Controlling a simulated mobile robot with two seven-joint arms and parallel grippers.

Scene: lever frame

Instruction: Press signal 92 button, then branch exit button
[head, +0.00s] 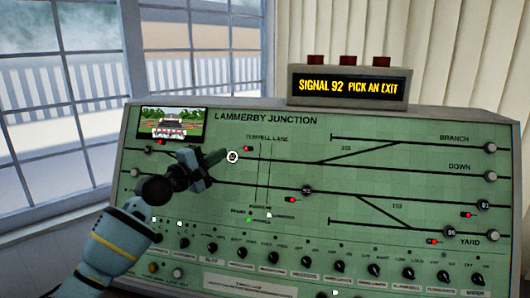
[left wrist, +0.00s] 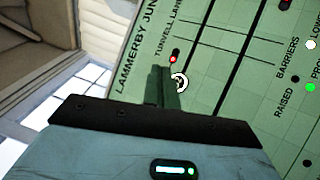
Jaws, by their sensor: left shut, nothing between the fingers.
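The lit sign (head: 348,87) reads "SIGNAL 92 PICK AN EXIT". A round button with a bright white ring (head: 232,157) sits on the upper track line under "Tunnell Lane"; its number is too small to read. It also shows in the left wrist view (left wrist: 180,83). My left gripper (head: 218,156) is shut and empty, its fingertips just left of this button; I cannot tell whether they touch the panel. The grey branch exit button (head: 491,147) is at the right end of the Branch line, far from my gripper. My right gripper is not in view.
The sloping green panel (head: 290,140) carries other round buttons, including the Down button (head: 490,177) and the Yard button (head: 494,236). A row of black knobs (head: 305,260) runs along its lower part. A small screen (head: 172,125) is at upper left.

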